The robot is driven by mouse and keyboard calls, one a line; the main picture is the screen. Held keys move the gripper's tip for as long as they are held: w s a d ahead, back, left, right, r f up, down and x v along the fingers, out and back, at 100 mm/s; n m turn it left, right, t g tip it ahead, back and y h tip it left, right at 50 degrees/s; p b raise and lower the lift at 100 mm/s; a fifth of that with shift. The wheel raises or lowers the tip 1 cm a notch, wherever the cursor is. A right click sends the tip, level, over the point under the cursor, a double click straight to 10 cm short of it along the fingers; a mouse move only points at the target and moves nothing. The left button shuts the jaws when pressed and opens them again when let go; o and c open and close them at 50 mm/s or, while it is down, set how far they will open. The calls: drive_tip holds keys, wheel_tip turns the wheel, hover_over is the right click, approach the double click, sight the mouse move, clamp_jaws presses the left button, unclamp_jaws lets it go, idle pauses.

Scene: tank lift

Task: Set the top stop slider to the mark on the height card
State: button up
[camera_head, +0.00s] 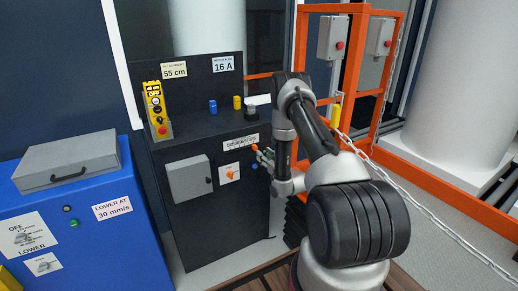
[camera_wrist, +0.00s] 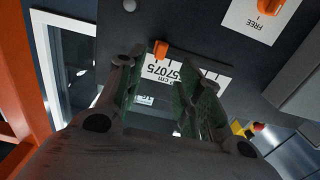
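The height card (camera_head: 174,70) reads 55 cm and stands at the back of the dark console. The top stop slider is a small orange block (camera_wrist: 160,48) on a white cm scale strip (camera_wrist: 215,84), seen upside down in the wrist view. It sits toward the left end of the strip there. The strip also shows on the console's front in the head view (camera_head: 240,142). My gripper (camera_wrist: 172,72) is open and empty, its fingers pointing at the strip, the slider just beyond the gap between them. In the head view my gripper (camera_head: 264,159) is at the strip's right end, partly hidden.
An orange knob on a FREE label (camera_wrist: 268,7) lies beside the strip; it also shows in the head view (camera_head: 231,174). A grey box (camera_head: 189,178) juts from the console front. A yellow pendant (camera_head: 156,110) stands on top. A chain and orange frame (camera_head: 355,70) are right.

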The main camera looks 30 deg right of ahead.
sight(257, 148)
drive_tip(key=w, duration=0.7)
drive_tip(key=shift+w+a+r, duration=0.1)
drive_tip(key=shift+w+r, duration=0.1)
drive_tip(key=shift+w, duration=0.2)
clamp_jaws()
